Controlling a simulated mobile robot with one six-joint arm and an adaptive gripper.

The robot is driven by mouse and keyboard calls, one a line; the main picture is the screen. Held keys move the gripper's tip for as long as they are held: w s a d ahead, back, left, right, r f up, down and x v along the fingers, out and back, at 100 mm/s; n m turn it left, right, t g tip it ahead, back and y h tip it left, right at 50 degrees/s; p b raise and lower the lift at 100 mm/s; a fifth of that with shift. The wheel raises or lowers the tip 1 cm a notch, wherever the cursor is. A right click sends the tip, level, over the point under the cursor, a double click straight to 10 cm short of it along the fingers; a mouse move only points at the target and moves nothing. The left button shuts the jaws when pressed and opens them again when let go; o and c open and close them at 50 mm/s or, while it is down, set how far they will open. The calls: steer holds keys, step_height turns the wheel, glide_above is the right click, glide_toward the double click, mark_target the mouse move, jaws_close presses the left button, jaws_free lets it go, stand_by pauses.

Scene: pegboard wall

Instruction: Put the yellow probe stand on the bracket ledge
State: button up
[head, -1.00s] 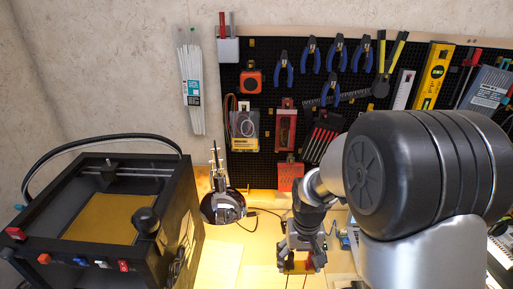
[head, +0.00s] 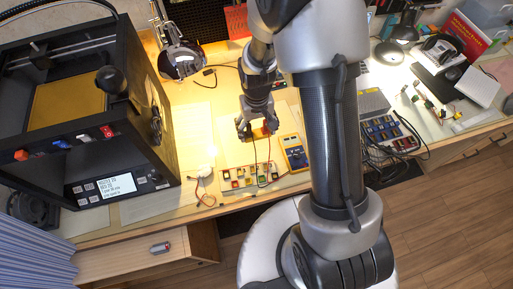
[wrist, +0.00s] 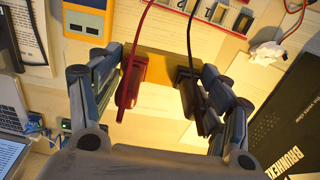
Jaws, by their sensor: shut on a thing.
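The yellow probe stand (wrist: 163,66) is a yellow bar between my gripper's fingers in the wrist view. A red probe (wrist: 130,82) and a black probe (wrist: 188,95) sit in it, with leads running up the picture. My gripper (head: 257,130) is shut on the stand, over the light work table in the head view. The stand shows only as a small orange-yellow patch there, and I cannot tell whether it touches the table. I cannot make out the bracket ledge in either current view.
A yellow multimeter (head: 293,152) lies right of my gripper, with a tray of coloured parts (head: 240,178) in front. A black printer-like machine (head: 140,125) stands at left. A magnifier lamp (head: 181,60) stands behind. The pegboard (head: 200,15) shows only at the top edge.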

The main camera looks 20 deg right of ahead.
mark_target(256, 150)
step_height(256, 150, down, 11)
steer(key=b, duration=0.3)
steer(key=shift+f, duration=0.2)
steer(key=shift+f, duration=0.1)
steer(key=o, duration=0.7)
steer(key=shift+f, duration=0.15)
steer(key=shift+c, duration=0.2)
steer(key=o, duration=0.5)
steer(key=shift+c, duration=0.2)
